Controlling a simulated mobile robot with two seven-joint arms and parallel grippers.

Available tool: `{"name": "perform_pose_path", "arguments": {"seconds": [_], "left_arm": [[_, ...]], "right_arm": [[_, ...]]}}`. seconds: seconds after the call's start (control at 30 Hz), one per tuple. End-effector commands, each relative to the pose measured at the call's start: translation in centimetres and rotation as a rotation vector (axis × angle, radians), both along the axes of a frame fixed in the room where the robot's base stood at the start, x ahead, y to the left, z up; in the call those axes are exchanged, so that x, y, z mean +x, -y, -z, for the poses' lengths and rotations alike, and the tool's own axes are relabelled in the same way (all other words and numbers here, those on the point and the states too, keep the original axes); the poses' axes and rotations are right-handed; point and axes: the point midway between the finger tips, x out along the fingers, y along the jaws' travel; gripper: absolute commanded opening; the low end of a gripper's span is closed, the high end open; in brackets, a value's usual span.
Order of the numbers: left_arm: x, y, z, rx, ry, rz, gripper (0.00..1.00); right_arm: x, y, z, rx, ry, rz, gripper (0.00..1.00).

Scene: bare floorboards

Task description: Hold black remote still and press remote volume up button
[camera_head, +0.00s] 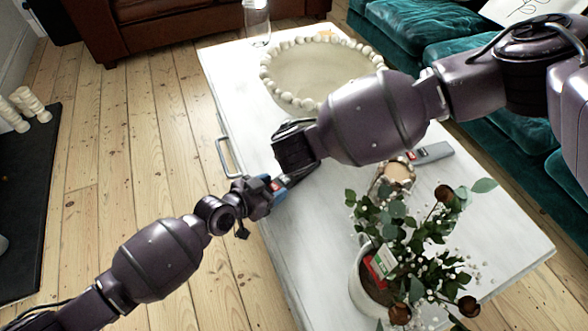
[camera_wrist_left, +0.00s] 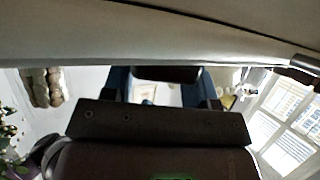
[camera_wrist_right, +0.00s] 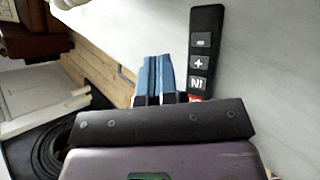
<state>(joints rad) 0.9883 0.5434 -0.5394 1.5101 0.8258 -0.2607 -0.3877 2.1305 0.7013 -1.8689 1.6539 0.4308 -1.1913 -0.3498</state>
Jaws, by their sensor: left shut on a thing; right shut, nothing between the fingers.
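The black remote (camera_wrist_right: 206,40) shows best in the right wrist view, with minus, plus and IN keys and a red key at its near end. In the head view my arms mostly hide it. My left gripper (camera_head: 278,189) is shut on it near the table's left edge; blue fingers also show in the left wrist view. My right gripper (camera_head: 298,178) is shut and empty, close above the left one. In the right wrist view its blue fingers (camera_wrist_right: 157,65) lie just left of the plus key (camera_wrist_right: 199,63). I cannot tell whether they touch the remote.
A grey remote (camera_head: 433,153) lies on the white table (camera_head: 235,75). Near it are a beige object (camera_head: 396,173) and a potted plant (camera_head: 368,275). A beaded tray (camera_head: 320,80) and a glass (camera_head: 257,22) stand farther back. Bare floorboards (camera_head: 120,150) lie left of the table.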

Motion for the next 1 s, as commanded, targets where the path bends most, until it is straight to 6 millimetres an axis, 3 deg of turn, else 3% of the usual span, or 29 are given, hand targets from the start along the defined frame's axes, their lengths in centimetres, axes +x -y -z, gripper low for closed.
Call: {"name": "perform_pose_path", "arguments": {"seconds": [0.5,1.0], "left_arm": [[0.0,0.0,0.0,0.000,0.000,0.000,0.26],[0.0,0.0,0.0,0.000,0.000,0.000,0.26]], "right_arm": [[0.0,0.0,5.8,0.001,-0.001,0.001,0.00],[0.0,0.0,6.6,0.000,0.000,0.000,0.00]]}}
